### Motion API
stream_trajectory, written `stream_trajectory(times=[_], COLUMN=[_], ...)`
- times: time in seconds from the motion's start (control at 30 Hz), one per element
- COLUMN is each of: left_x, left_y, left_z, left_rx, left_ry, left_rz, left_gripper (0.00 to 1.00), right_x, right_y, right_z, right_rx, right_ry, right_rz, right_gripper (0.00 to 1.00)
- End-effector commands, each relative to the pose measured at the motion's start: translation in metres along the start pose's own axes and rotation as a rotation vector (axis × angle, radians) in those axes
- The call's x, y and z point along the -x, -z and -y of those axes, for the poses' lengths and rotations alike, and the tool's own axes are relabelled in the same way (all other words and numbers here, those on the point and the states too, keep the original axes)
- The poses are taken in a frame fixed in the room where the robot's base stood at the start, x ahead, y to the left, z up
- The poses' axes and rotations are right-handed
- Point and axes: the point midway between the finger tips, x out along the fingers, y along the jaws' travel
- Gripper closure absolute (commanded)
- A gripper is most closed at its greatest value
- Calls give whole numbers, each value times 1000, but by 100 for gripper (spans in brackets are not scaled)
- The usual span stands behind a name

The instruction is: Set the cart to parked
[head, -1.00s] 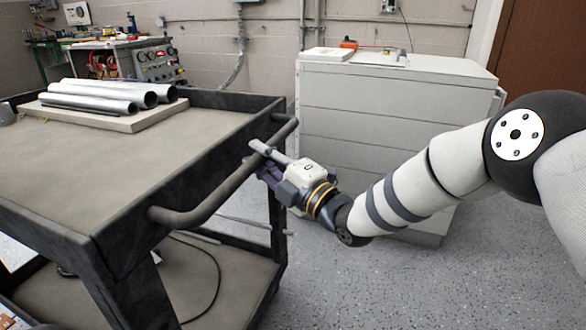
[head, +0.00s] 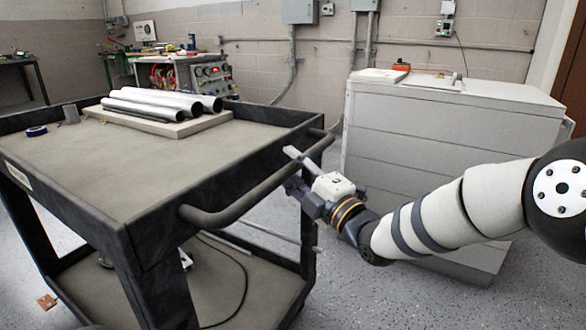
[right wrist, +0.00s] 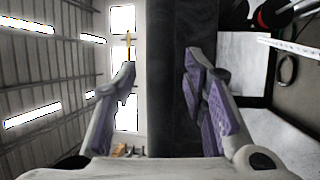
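The cart is a dark-framed two-shelf trolley with a grey top (head: 150,160) at the left of the head view. Its dark tubular handle (head: 245,202) runs along the near right side. My right gripper (head: 294,172) is at the handle's far part, with one finger above the bar. In the right wrist view my right gripper (right wrist: 158,65) has its fingers apart, one on each side of a dark bar (right wrist: 172,110) that looks like the handle. I cannot tell whether the fingers touch it. My left gripper is out of view.
Several metal pipes (head: 165,103) lie on a board on the cart. A blue tape roll (head: 36,131) sits near its left edge. A light grey cabinet (head: 430,150) stands close behind my right arm. A bench with instruments (head: 205,75) is at the back. Speckled floor shows right of the cart.

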Motion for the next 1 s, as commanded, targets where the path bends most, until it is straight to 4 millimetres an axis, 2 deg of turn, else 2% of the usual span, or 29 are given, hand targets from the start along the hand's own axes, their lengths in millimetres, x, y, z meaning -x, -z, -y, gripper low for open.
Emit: stream_trajectory(times=[0.27, 0.37, 0.6, 0.7, 0.83, 1.0], left_x=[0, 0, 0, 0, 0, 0], left_y=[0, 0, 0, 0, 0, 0], left_z=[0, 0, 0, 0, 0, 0], left_rx=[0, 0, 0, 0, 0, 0], left_ry=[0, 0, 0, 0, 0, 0], left_rz=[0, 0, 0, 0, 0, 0], left_gripper=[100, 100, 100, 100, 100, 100], right_x=[6, 25, 90, 108, 119, 121], right_y=[-1, -1, 0, 0, 0, 0], right_z=[0, 0, 0, 0, 0, 0], right_rx=[-1, -1, -2, -1, 0, 0], right_ry=[2, 3, 3, 3, 0, 0], right_rz=[0, 1, 1, 1, 0, 0], right_gripper=[60, 60, 60, 60, 60, 60])
